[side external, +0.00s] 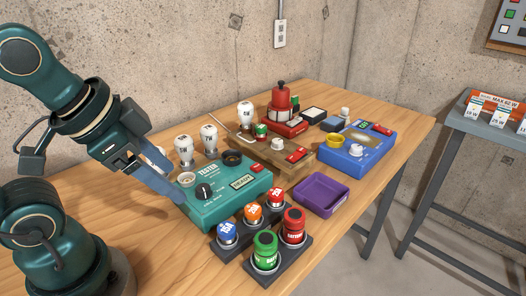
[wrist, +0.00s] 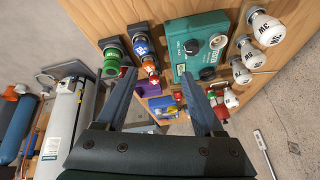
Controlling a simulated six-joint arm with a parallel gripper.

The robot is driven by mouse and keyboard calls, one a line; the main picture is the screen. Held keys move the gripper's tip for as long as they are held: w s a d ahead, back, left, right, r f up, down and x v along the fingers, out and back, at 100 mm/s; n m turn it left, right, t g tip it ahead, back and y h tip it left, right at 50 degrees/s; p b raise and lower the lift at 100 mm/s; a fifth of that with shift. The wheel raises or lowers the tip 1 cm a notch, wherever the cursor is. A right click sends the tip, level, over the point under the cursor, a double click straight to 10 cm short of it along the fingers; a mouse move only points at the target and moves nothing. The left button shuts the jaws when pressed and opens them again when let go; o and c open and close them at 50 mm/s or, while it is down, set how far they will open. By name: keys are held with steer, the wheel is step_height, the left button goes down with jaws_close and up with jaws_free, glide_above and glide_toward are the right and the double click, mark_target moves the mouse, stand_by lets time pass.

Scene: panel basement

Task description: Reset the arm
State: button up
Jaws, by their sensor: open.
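My gripper (side external: 176,193) is open and empty. It hangs in the air at the left of the side view, with its blue-grey fingers pointing down beside the left end of the green tester box (side external: 230,200). I cannot tell how far they are from the box. In the wrist view, the two fingers (wrist: 160,72) stand wide apart with nothing held between them. The tester box also shows in the wrist view (wrist: 195,47), beyond the fingertips. Its round dial and light socket are in sight.
White bulbs (side external: 210,141) stand behind the tester. A purple tray (side external: 322,196), blue device (side external: 357,150) and red device (side external: 284,108) stand farther right. The table's right end has bare wood.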

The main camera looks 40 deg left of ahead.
steer(key=n, duration=0.2)
steer(key=f+n, duration=0.1)
steer(key=shift+s+n, duration=0.3)
